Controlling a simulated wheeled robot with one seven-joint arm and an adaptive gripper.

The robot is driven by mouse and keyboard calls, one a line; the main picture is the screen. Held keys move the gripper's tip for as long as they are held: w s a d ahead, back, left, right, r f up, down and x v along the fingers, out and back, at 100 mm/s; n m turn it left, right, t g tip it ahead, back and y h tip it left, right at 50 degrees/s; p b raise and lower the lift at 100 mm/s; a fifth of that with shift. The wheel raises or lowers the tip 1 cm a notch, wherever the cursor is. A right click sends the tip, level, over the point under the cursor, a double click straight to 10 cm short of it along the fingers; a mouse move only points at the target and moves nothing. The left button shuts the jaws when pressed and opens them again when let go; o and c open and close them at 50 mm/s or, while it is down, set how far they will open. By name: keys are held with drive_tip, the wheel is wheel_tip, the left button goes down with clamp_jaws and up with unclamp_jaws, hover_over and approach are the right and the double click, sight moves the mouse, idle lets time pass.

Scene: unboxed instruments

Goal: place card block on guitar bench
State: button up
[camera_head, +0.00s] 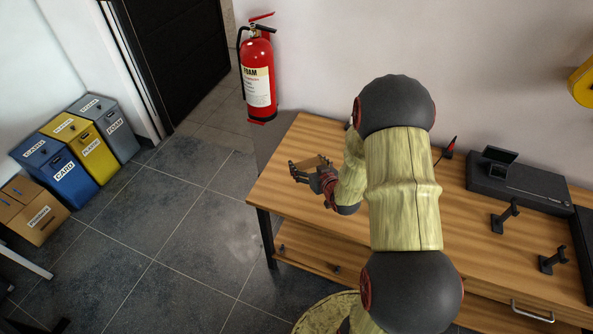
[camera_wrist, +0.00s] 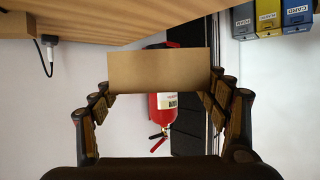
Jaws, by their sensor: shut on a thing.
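A plain brown card block (camera_wrist: 160,70) is held between the fingers of my gripper (camera_wrist: 161,90) in the wrist view. In the head view, my gripper (camera_head: 308,169) appears over the left end of the wooden bench (camera_head: 275,184), with the block (camera_head: 310,162) partly hidden by the fingers. The bench, which I take for the guitar bench, also shows as a wood surface (camera_wrist: 85,25) along the top of the wrist view. The gap between block and bench is hard to judge.
A red fire extinguisher (camera_head: 258,75) hangs on the wall behind the bench. A black case (camera_head: 510,183) and dark stands (camera_head: 504,218) occupy the bench's right side. Recycling bins (camera_head: 68,173) stand at the far left. The bench's left end looks clear.

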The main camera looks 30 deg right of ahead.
drive_tip(key=w+a+f, duration=0.1)
drive_tip(key=w+f, duration=0.1)
drive_tip(key=w, duration=0.2)
drive_tip(key=b, duration=0.3)
hover_over(290, 175)
wheel_tip(290, 175, down, 6)
drive_tip(key=shift+s+r, duration=0.1)
drive_tip(key=shift+r, duration=0.1)
drive_tip(key=shift+w+f, duration=0.2)
drive_tip(key=shift+f, duration=0.1)
drive_tip(key=shift+f+b, duration=0.45)
drive_tip(key=shift+f, duration=0.95)
drive_tip(key=shift+f, duration=0.2)
drive_tip(key=o, duration=0.8)
drive_tip(key=shift+o, duration=0.4)
drive_tip(key=shift+r, duration=0.2)
